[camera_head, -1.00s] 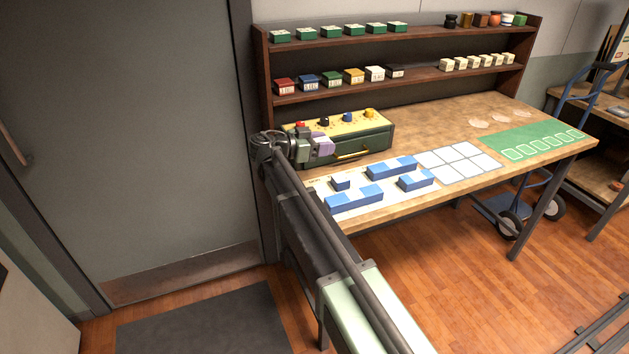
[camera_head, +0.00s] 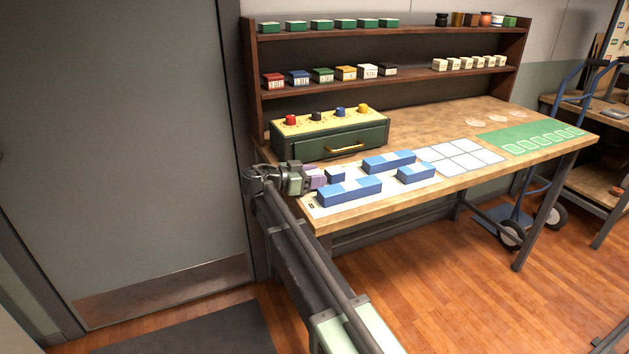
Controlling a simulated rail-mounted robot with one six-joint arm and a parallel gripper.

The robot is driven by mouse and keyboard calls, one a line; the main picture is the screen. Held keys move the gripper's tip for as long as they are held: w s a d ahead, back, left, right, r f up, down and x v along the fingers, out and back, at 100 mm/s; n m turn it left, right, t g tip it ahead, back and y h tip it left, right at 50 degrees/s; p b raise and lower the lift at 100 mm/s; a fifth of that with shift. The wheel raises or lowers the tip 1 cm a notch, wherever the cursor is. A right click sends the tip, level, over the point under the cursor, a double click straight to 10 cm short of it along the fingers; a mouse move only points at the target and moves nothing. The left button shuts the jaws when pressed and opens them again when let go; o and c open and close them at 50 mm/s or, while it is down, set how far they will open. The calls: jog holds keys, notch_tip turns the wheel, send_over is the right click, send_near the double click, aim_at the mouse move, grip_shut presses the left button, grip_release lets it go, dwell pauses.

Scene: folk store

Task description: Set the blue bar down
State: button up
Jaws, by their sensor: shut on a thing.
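My gripper (camera_head: 317,178) is at the left end of the workbench, low over the white sheet (camera_head: 312,207). Its purple fingers are shut on the short blue bar (camera_head: 336,176), which shows just right of the fingertips. I cannot tell whether this bar touches the sheet. A long blue bar (camera_head: 350,191) lies in front of it. Another long blue bar (camera_head: 389,161) lies behind to the right, and a mid-length blue bar (camera_head: 416,174) lies at the right. The fingertips' grip itself is too small to see clearly.
A green drawer box (camera_head: 340,145) with coloured knobs stands close behind my gripper. White squares (camera_head: 460,156) and a green mat (camera_head: 530,138) lie to the right. A shelf rack (camera_head: 258,85) with small boxes stands at the back. Bare wood (camera_head: 430,120) is clear behind the squares.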

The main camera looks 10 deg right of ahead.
jog(key=shift+f, duration=0.25)
jog(key=o, duration=0.9)
jog(key=p+v, duration=0.1)
jog(key=v, duration=0.9)
jog(key=shift+w, duration=0.2)
jog(key=shift+o, duration=0.5)
jog(key=shift+s+a, duration=0.15)
jog(key=shift+a, duration=0.25)
